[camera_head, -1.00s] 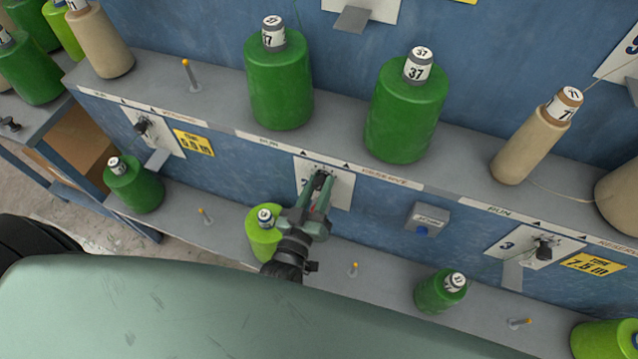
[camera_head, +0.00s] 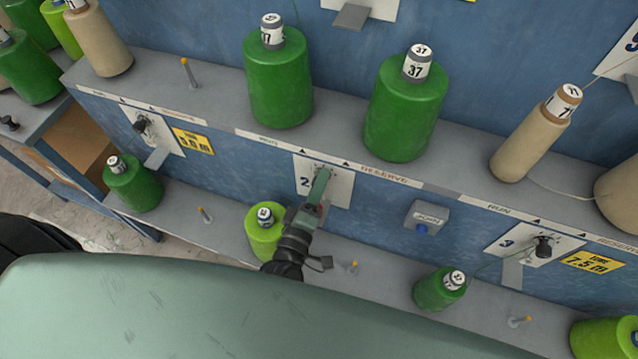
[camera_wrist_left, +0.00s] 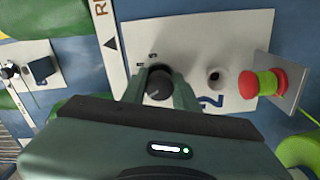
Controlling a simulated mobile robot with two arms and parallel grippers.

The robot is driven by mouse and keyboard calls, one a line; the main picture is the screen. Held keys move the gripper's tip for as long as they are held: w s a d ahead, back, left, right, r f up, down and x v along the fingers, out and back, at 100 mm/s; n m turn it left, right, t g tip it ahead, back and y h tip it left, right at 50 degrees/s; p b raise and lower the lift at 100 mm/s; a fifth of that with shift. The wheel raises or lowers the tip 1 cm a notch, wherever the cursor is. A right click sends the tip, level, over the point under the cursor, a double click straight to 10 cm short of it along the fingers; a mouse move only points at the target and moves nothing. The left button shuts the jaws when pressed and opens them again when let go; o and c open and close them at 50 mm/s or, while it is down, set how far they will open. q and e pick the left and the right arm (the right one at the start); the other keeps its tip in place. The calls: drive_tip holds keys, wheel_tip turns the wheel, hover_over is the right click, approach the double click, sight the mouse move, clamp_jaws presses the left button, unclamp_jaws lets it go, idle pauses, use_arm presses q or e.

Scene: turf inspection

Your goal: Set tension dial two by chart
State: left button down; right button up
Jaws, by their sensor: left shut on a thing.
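Tension dial two is a dark round knob (camera_wrist_left: 159,82) on a white plate marked 2 (camera_head: 340,187), on the blue panel front below the upper shelf. My left gripper (camera_head: 322,178) reaches up to this plate and hides most of the dial in the head view. In the left wrist view the gripper's fingers (camera_wrist_left: 160,88) are shut on the knob, one on each side. Small scale marks show on the plate beside the knob, too small to read. No chart for dial two can be made out. My right gripper is not in view.
Large green cones (camera_head: 278,88) stand on the upper shelf above the dial. A lime green cone (camera_head: 264,232) stands close beside my left wrist on the lower shelf. A grey box with a blue button (camera_head: 427,217) is to the right, before dial three (camera_head: 542,247).

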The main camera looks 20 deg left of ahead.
use_arm(q)
drive_tip(key=shift+n, duration=1)
drive_tip(key=c, duration=1.1)
unclamp_jaws()
drive_tip(key=s+b, duration=0.1)
drive_tip(key=s, duration=0.6)
drive_tip(key=shift+s+a+b, duration=0.15)
drive_tip(key=shift+s+b, duration=0.15)
drive_tip(key=shift+s, duration=0.1)
